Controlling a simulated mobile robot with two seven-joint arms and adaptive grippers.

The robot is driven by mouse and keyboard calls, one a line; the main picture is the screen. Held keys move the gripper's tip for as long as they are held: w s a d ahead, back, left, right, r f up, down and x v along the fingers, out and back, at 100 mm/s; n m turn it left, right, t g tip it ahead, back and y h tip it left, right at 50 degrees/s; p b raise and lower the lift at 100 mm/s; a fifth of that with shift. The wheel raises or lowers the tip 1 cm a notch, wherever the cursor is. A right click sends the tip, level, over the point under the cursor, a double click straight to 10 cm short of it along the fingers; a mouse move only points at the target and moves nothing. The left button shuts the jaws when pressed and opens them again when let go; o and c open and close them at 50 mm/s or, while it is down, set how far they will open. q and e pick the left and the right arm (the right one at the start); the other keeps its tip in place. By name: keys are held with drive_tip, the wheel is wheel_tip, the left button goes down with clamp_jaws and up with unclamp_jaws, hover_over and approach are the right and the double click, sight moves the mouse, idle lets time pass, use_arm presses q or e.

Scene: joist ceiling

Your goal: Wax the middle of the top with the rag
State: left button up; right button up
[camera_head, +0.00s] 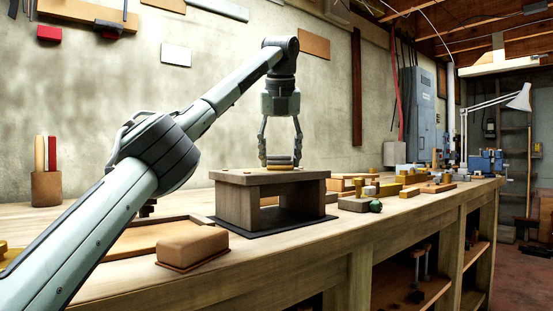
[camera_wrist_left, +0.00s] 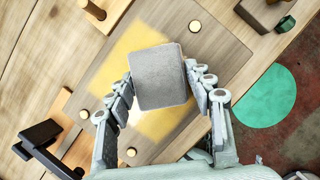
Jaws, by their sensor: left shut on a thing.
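The small wooden top (camera_head: 235,177) is a bench-like piece on two legs, standing on a dark mat on the workbench. In the left wrist view the top (camera_wrist_left: 115,55) has a yellow patch (camera_wrist_left: 125,52) across its middle and brass-coloured round studs near its corners. My left gripper (camera_head: 280,155) points down over the top. Its fingers are shut on the grey rag (camera_wrist_left: 162,78), a folded pad that covers part of the yellow patch. The rag is at or just above the surface; I cannot tell if it touches. My right gripper is not in view.
A tan block (camera_head: 193,246) lies at the workbench's front edge. Several wooden blocks (camera_head: 410,190) and a small green thing (camera_head: 376,206) lie right of the top. A holder (camera_head: 46,188) stands at the left. A green disc (camera_wrist_left: 265,97) shows on the floor.

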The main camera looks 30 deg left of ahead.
sight(298, 172)
use_arm(q)
drive_tip(key=shift+s+d+f+b, duration=0.1)
drive_tip(key=shift+s+d+b, duration=0.15)
drive_tip(key=shift+d, duration=0.3)
drive_tip(key=shift+s+d+f+b, duration=0.1)
drive_tip(key=shift+s+d+b, duration=0.15)
drive_tip(key=shift+d, duration=0.3)
drive_tip(key=shift+s+d+r+b, duration=0.1)
drive_tip(key=shift+s+d+b, duration=0.25)
drive_tip(key=shift+d, duration=0.55)
drive_tip(key=shift+s+d+b, duration=0.25)
drive_tip(key=shift+s+d, duration=0.1)
drive_tip(key=shift+d, duration=0.5)
wheel_tip(298, 172, up, 6)
drive_tip(key=p, duration=0.7)
drive_tip(key=shift+r, duration=0.15)
wheel_tip(298, 172, up, 3)
drive_tip(key=p, duration=0.3)
